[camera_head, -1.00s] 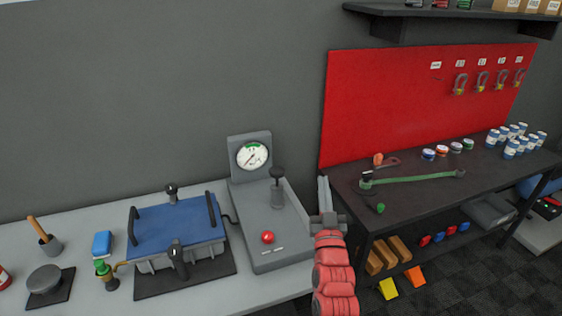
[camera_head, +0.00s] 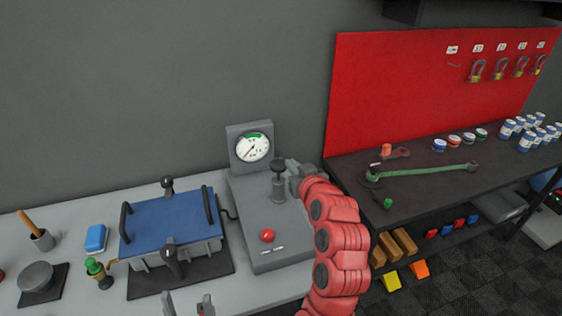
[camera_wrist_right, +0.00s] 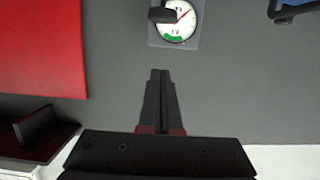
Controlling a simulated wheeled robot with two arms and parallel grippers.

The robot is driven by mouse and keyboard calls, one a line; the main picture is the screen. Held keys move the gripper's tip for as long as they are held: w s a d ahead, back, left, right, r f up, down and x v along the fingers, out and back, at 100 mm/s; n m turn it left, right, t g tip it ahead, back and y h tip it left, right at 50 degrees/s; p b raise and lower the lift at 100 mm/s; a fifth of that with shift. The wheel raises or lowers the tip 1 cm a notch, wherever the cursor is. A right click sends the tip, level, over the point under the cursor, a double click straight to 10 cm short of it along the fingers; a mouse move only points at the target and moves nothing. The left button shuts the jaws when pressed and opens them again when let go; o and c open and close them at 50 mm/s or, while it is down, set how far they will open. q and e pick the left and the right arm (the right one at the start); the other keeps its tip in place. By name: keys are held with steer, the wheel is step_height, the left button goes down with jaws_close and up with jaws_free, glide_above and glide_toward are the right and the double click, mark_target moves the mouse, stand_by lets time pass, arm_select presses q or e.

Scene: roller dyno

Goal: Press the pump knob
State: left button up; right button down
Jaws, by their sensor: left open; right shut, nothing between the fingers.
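The pump knob (camera_head: 278,164) is a black cap on a grey post that stands on the grey pump unit (camera_head: 262,257). The knob also shows in the right wrist view (camera_wrist_right: 161,15), upside down in front of the gauge. My right gripper (camera_head: 295,182) is just right of the post, slightly below knob height, partly hidden by its own red arm. In the wrist view its fingers (camera_wrist_right: 160,72) are shut with nothing between them, apart from the knob. My left gripper (camera_head: 188,305) is open at the bottom edge, in front of the blue-lidded box.
A round gauge (camera_head: 253,147) stands behind the knob, and a red button (camera_head: 267,235) is on the unit's front. A blue-lidded box (camera_head: 170,222) with upright handles is to the left. A dark workbench (camera_head: 430,205) with tools is to the right.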

steer(key=shift+w, duration=0.15)
steer(key=p, duration=0.4)
glide_above(281, 168)
step_height(281, 168, down, 2)
steer(key=shift+f, duration=0.1)
step_height(281, 168, down, 3)
steer(key=shift+f+p, duration=0.1)
steer(key=shift+p, duration=0.85)
steer(key=shift+f, duration=0.55)
